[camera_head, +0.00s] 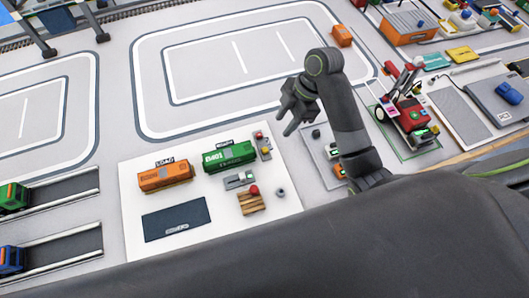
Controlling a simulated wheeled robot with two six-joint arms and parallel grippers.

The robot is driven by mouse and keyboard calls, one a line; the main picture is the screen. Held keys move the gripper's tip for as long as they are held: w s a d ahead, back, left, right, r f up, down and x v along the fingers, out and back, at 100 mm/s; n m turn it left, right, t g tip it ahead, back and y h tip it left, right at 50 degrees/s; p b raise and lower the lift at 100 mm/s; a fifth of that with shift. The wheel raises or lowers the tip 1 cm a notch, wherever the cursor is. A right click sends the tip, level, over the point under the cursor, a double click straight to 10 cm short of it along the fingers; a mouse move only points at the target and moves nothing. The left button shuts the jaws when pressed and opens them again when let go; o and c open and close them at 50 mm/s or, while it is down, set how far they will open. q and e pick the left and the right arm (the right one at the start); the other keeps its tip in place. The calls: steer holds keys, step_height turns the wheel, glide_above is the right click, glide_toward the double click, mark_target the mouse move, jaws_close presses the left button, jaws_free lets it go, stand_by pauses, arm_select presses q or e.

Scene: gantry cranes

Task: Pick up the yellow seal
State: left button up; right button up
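I cannot tell for certain which thing is the yellow seal. A small yellow piece (265,151) shows on a narrow grey holder at the right of the green container (229,156), with a red piece (259,135) above it. My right gripper (284,122) is above the floor, up and right of that holder, with its dark fingers apart and nothing seen between them. My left gripper is not in view.
A white board (135,215) also carries an orange container (165,175), a dark pad (177,219) and a wooden pallet (251,203) with a red piece. A red machine (405,115) stands at right. A flat yellow item (462,54) lies far right.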

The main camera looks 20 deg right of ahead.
steer(key=b, duration=0.3)
glide_toward(266, 149)
steer(key=shift+x, duration=1.15)
steer(key=shift+s+a+f, duration=0.15)
steer(key=shift+a+f, duration=0.15)
steer(key=shift+f, duration=0.05)
steer(key=p+x, duration=0.1)
steer(key=x, duration=0.3)
steer(key=shift+f, duration=0.4)
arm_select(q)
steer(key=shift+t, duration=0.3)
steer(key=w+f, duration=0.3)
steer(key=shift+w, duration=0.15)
arm_select(e)
jaws_close()
